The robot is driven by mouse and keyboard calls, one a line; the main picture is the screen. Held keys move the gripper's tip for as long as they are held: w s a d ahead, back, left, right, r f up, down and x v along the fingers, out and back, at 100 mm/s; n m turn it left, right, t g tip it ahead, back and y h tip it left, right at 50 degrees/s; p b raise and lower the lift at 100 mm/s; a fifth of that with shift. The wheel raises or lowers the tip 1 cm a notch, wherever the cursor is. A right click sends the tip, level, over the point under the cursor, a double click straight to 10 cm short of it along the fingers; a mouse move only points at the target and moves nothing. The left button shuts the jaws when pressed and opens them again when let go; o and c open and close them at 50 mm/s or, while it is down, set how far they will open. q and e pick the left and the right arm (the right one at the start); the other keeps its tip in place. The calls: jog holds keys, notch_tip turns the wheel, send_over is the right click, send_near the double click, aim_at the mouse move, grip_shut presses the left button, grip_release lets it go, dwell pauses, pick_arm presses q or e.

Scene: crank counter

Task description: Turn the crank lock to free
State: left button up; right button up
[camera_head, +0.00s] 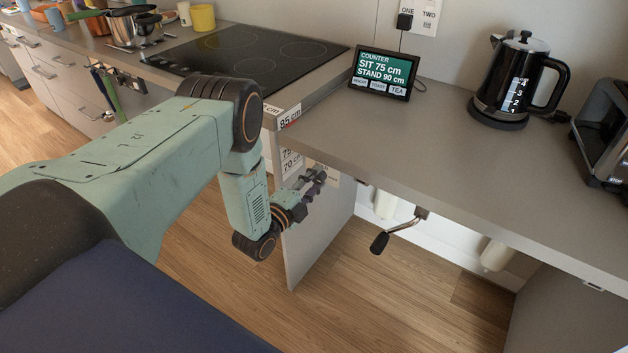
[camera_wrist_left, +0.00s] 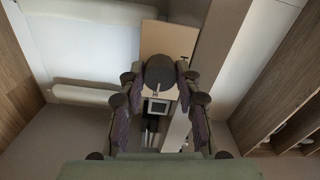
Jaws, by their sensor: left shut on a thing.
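My left gripper (camera_head: 312,182) is beside the side panel under the counter, at a small beige plate (camera_head: 333,176). In the left wrist view the left gripper (camera_wrist_left: 160,88) has its fingers on both sides of a dark rounded knob (camera_wrist_left: 159,70), which looks like the crank lock, and is shut on it. The beige plate (camera_wrist_left: 168,38) shows behind the knob. The knob's pointer and any lettering cannot be read. The crank (camera_head: 402,232), a metal arm with a black grip, hangs under the counter's front edge, apart from the gripper. My right gripper is not in view.
The counter (camera_head: 440,140) carries a display (camera_head: 384,74), a black kettle (camera_head: 518,80) and a toaster (camera_head: 604,115). The side panel (camera_head: 310,245) stands close to my left gripper. Height labels (camera_head: 290,117) mark the cabinet edge. Open space lies under the counter.

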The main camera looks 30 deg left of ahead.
pick_arm(q)
jog(key=o, duration=1.1)
jog(key=shift+o, duration=0.2)
jog(key=s+a, duration=0.1)
jog(key=s, duration=1.1)
